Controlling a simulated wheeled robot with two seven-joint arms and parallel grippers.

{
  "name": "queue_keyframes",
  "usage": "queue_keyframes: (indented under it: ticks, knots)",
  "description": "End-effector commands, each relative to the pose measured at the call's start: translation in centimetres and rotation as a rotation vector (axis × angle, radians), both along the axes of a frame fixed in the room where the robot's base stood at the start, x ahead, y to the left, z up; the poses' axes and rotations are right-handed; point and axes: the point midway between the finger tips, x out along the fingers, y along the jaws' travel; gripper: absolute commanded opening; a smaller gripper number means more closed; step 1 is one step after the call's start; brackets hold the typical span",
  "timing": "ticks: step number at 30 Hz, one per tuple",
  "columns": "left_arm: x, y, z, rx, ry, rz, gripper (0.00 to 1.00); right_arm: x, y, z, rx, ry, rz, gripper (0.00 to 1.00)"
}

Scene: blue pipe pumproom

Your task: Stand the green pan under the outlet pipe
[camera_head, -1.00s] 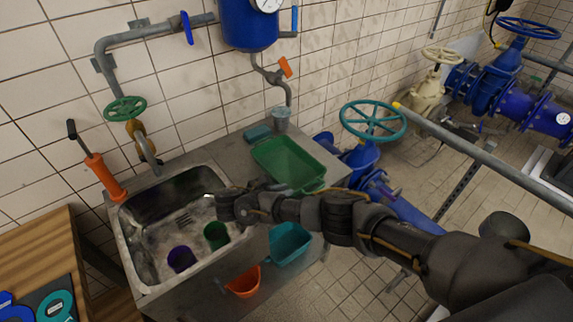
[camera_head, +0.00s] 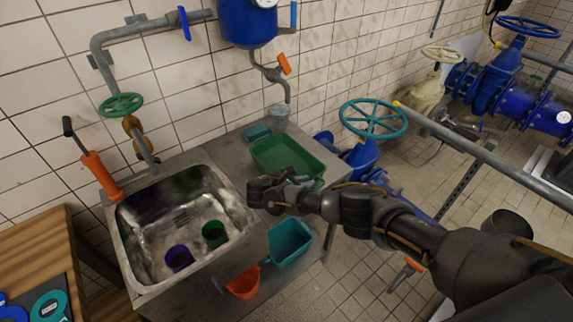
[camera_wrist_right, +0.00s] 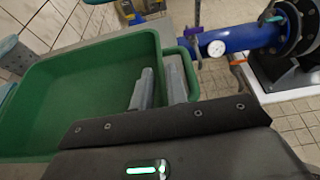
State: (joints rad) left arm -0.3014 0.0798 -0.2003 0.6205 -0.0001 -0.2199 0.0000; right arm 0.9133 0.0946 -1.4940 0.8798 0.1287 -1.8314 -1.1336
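The green pan (camera_head: 284,152) is a shallow rectangular tray lying flat on the steel counter, and its inside looks empty. A grey outlet pipe (camera_head: 287,92) with an orange lever comes down from the blue tank behind the pan. A clear cup (camera_head: 280,118) stands below the pipe's end. My right gripper (camera_head: 300,180) is at the pan's near right end. In the right wrist view its two fingers (camera_wrist_right: 160,88) are apart, one inside the pan (camera_wrist_right: 75,85), the other outside near its end handle (camera_wrist_right: 188,72). My left gripper is out of view.
A teal block (camera_head: 257,132) lies beside the cup. The sink (camera_head: 180,215) at left holds a purple cup (camera_head: 178,258) and a green cup (camera_head: 214,235). A teal bin (camera_head: 290,243) and an orange bin (camera_head: 243,283) are below the counter. A teal handwheel valve (camera_head: 372,118) stands right.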

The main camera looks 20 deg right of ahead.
Motion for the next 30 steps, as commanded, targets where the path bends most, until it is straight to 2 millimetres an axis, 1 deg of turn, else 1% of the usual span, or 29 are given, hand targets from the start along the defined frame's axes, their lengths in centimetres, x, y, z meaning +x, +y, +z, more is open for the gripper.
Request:
queue_keyframes:
  ticks: [6,9,10,24,30]
  knots:
    - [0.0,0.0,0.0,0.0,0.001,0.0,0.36,0.0,0.0,-0.1,0.001,0.0,0.001,0.15]
    - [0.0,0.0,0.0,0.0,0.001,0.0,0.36,0.0,0.0,-0.1,0.001,0.0,0.001,0.02]
    - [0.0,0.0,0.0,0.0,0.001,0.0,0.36,0.0,0.0,-0.1,0.001,0.0,0.001,0.0]
    - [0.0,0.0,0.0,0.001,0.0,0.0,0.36,0.0,0.0,0.0,0.001,0.0,0.0,0.0]
    - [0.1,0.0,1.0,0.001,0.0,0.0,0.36,0.0,0.0,0.9,0.0,0.0,-0.001,0.0]
